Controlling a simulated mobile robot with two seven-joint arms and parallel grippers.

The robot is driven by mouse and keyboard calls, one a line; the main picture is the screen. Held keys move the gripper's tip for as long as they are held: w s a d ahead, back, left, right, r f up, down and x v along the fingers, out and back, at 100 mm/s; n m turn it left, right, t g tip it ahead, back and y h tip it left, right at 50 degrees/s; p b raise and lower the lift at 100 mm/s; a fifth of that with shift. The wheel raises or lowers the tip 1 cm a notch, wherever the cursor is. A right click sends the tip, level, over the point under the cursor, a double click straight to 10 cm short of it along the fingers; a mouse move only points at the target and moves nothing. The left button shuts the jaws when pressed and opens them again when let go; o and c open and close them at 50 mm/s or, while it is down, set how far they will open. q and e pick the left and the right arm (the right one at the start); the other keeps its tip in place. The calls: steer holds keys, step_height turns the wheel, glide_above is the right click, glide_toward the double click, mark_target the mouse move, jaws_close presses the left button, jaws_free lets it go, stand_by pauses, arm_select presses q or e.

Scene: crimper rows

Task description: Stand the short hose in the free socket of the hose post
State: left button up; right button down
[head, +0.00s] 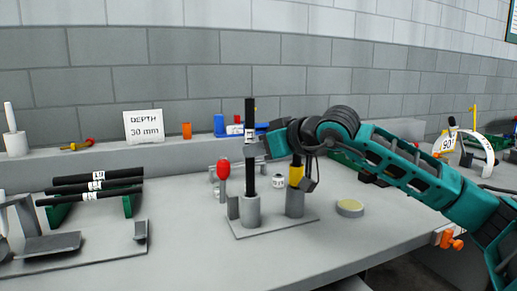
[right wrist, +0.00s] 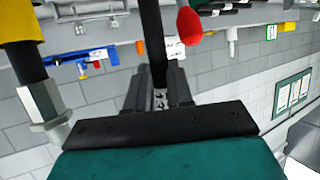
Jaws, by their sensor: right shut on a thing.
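The hose post (head: 272,226) is a grey plate on the bench with two upright grey sockets. The right socket (head: 295,204) holds a black hose with a yellow fitting (head: 297,173). My right gripper (head: 252,145) is shut on the short hose (head: 250,111), a black upright hose with a white label. In the right wrist view, the hose (right wrist: 153,40) runs between the fingers (right wrist: 159,92). Its lower part stands over the left socket (head: 249,211), and its lower end meets the socket mouth; how deep it sits cannot be told. My left gripper is not in view.
Several labelled black hoses (head: 92,186) lie on a green rack at the left. A red-topped post (head: 223,171) stands close behind the left socket.

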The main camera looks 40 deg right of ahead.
mark_target(254, 182)
steer(key=shift+f+b, duration=1.2)
steer(key=shift+f, duration=0.2)
steer(key=shift+f, duration=1.2)
steer(key=shift+f, duration=0.8)
steer(key=shift+f, duration=0.35)
steer(key=c, duration=0.9)
jaws_free()
steer(key=shift+f, duration=0.1)
